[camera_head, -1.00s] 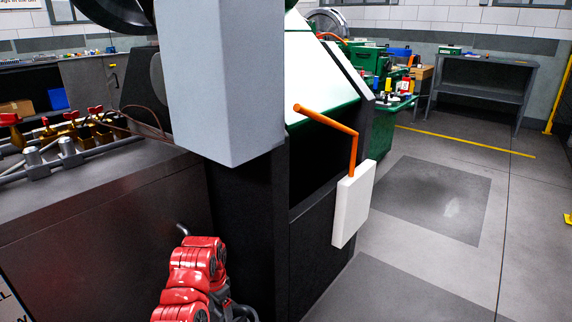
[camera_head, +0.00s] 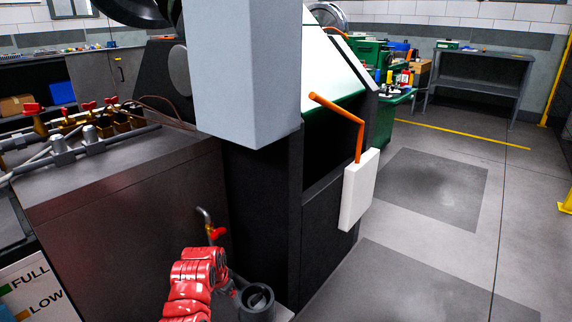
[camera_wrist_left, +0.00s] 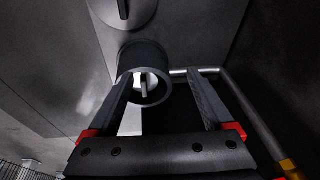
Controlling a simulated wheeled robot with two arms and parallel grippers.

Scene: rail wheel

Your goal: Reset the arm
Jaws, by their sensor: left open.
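My left gripper (camera_wrist_left: 160,76) is open in the left wrist view, its two dark fingers spread with no object gripped. A dark round cylinder with a pale ring-shaped end (camera_wrist_left: 152,88) shows beyond and between the fingers. I cannot tell whether the fingers touch it. In the head view, a red jointed part (camera_head: 190,285), which appears to be my left arm, rises from the bottom edge beside the dark machine. Its fingers are not clear there. My right gripper is not in view.
A grey cylinder (camera_head: 257,300) and a pipe with a red valve handle (camera_head: 215,233) are close to the red part. An orange lever (camera_head: 340,112) stands out from a white box (camera_head: 358,190) on the machine's side. Open floor (camera_head: 430,185) lies to the right.

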